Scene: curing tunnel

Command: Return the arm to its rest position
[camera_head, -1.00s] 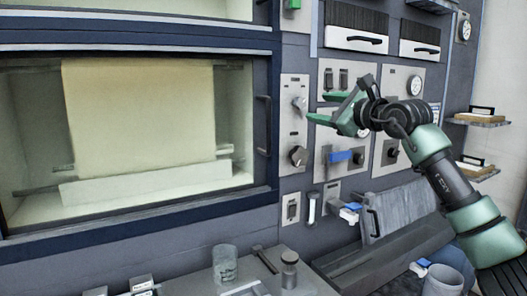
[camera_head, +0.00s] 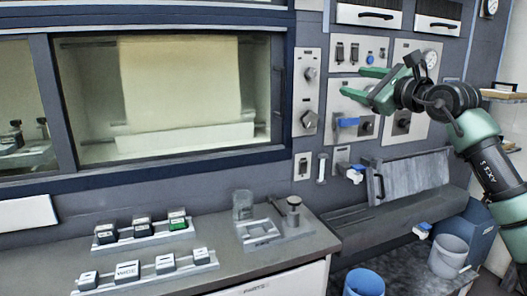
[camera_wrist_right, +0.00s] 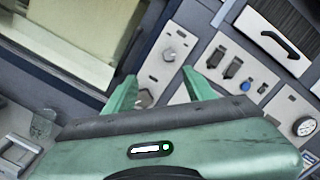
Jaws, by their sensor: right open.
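My right gripper (camera_head: 364,84) is open and empty, held in the air in front of the control panel at the right of the head view. Its green fingers point left, apart from the knobs and switches behind. In the right wrist view its two fingers (camera_wrist_right: 160,92) stand wide apart with the panel between and beyond them. My right arm comes in from the right edge of the head view, bent at the wrist. My left gripper is not in view.
The panel has a blue lever (camera_head: 347,122) and a gauge (camera_head: 430,58). The tunnel window (camera_head: 180,95) is at left. Below, a counter holds small blocks (camera_head: 130,270), a glass (camera_head: 242,204) and a metal weight (camera_head: 293,208). A blue bucket (camera_head: 364,282) and a grey bucket (camera_head: 448,254) stand lower right.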

